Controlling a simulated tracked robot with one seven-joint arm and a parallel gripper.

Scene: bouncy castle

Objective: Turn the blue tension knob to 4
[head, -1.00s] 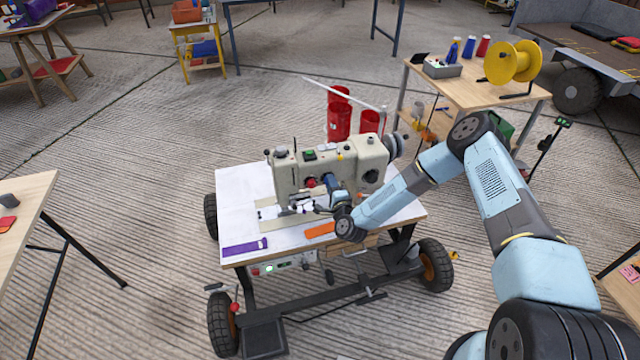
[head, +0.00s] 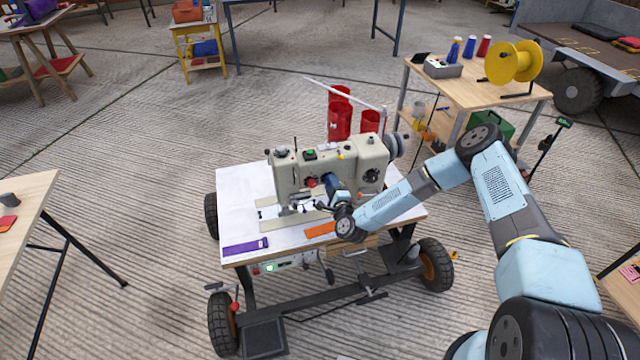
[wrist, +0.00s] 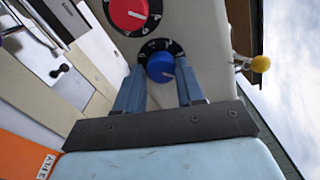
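The sewing machine (head: 325,168) stands on the white cart top. In the wrist view, the blue tension knob (wrist: 160,67) sits on a black dial with white marks, below a larger red knob (wrist: 128,12). Its white pointer line slants toward the lower right; the dial numbers are too small to read surely. My gripper (wrist: 159,68) has one finger on each side of the blue knob, with narrow gaps seeming to show. In the head view, my gripper (head: 336,203) is at the machine's front, and the blue knob is hard to make out there.
A yellow-tipped lever (wrist: 260,64) sticks out to the right in the wrist view. An orange strip (head: 320,229) and a purple strip (head: 245,246) lie on the cart top (head: 285,236). Red thread cones (head: 340,115) stand behind the machine. A side table (head: 465,88) stands at the back right.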

